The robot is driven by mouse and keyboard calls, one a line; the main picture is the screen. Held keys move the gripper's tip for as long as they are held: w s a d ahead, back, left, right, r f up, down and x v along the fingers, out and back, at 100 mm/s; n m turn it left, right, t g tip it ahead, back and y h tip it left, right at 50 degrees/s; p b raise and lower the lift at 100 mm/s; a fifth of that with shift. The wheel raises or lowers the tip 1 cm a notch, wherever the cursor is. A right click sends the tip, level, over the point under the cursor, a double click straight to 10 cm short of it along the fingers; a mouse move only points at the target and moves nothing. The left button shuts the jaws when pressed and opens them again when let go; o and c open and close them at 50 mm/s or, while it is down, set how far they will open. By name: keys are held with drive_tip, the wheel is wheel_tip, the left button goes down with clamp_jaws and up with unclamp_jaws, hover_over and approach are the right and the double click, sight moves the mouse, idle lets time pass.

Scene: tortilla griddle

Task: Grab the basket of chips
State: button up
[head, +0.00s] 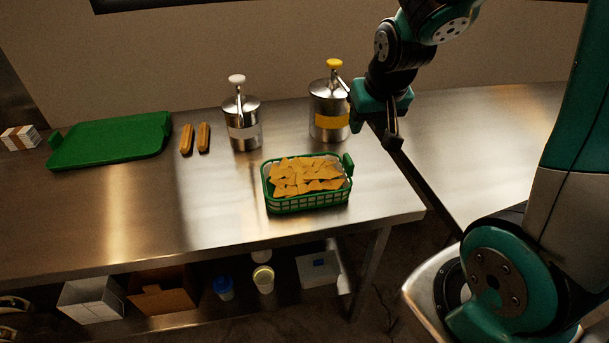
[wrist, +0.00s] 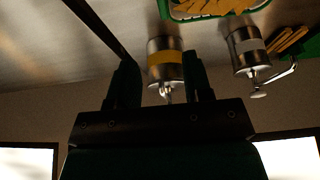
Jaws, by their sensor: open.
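The green basket of chips (head: 307,201) stands upright on the steel table near its front right corner. It is filled with orange-yellow tortilla chips (head: 305,177) and has a green tab at its right end. In the wrist view, part of the basket (wrist: 180,12) with chips shows at the top edge. My gripper (head: 392,138) is above the table's right end, to the right of the basket and apart from it. In the wrist view, its two fingers (wrist: 165,85) are spread with nothing held between them.
A yellow-banded pump dispenser (head: 329,108) stands behind the basket, near my gripper. A white-banded dispenser (head: 243,122) stands to its left, beside two brown rolls (head: 195,138) and a green tray (head: 110,140). The steel table (head: 140,215) is clear left of the basket.

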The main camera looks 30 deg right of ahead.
hover_over(349, 159)
drive_tip(key=s, duration=0.2)
wheel_tip(349, 159, down, 9)
drive_tip(key=shift+s+a+r+p, duration=0.1)
drive_tip(key=shift+a+p, duration=0.05)
drive_tip(key=shift+p, duration=0.2)
drive_tip(key=shift+p+x, duration=0.75)
drive_tip(key=shift+x, duration=1.9)
drive_tip(key=shift+a, duration=0.1)
clamp_jaws()
